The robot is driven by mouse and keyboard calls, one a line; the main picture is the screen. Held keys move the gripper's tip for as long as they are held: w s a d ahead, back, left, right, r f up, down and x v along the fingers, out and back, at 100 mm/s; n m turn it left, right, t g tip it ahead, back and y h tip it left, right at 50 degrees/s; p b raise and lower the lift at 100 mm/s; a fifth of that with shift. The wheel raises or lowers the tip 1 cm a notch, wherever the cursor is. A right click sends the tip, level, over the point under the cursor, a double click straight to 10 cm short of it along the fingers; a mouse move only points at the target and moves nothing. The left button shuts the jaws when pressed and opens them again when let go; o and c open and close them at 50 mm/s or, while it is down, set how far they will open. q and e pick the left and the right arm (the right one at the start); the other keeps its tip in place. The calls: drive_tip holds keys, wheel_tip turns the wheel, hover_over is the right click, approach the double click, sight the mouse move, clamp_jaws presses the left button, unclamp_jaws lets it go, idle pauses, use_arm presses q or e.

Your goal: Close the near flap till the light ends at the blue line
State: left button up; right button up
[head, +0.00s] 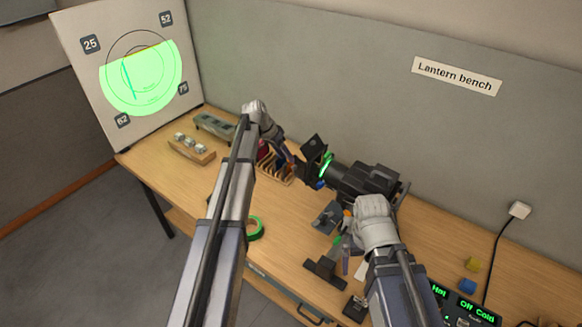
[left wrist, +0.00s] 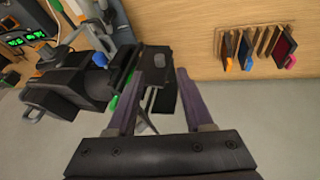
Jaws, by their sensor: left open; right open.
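On the target board (head: 92,60) the green light (head: 150,85) fills the lower part of a circle, with a straight upper edge. A thin dark bluish line (head: 127,78) runs upright in its left part. My right gripper (head: 344,243) is open below the lantern.
A wooden rack (head: 274,168) with coloured filters stands behind my left gripper. Green tape (head: 256,228), a block with pale knobs (head: 191,148) and a black stand (head: 325,270) lie on the bench. A control panel with green displays (head: 462,305) is at the lower right.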

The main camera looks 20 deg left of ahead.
sight(293, 167)
use_arm(q)
drive_tip(key=b+x, duration=0.4)
drive_tip(key=x, duration=0.1)
drive_tip(key=shift+w+d+f, duration=0.1)
drive_tip(key=shift+f, duration=0.25)
drive_tip(key=shift+r, duration=0.1)
drive_tip(key=shift+c, duration=0.3)
clamp_jaws()
